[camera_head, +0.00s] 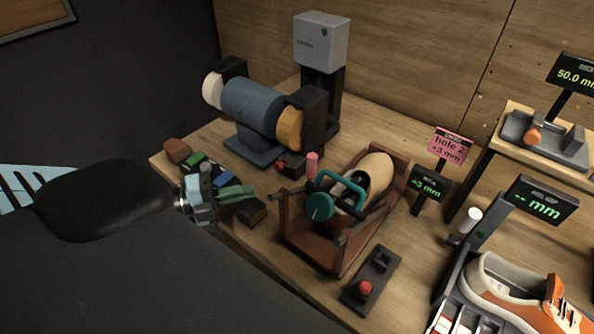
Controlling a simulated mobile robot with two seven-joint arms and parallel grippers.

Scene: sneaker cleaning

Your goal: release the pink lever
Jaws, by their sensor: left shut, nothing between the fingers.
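The pink lever (312,163) is a short upright pink cylinder at the back left of a brown wooden cradle (318,252). The cradle holds a beige shoe form (376,172) with a teal clamp frame and round teal knob (320,207) in front of it. My left gripper (240,194) reaches in from the left, low over the table's left side. It is shut and empty, left of the lever and clearly apart from it. The lever's lower end is partly hidden by the cradle and clamp. My right gripper is not in view.
Small coloured blocks (194,158) lie around my left gripper. A blue motor with wheels (253,104) stands behind. A control box with a red button (366,288) sits in front of the cradle. An orange sneaker (520,290) and displays (542,200) are at right.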

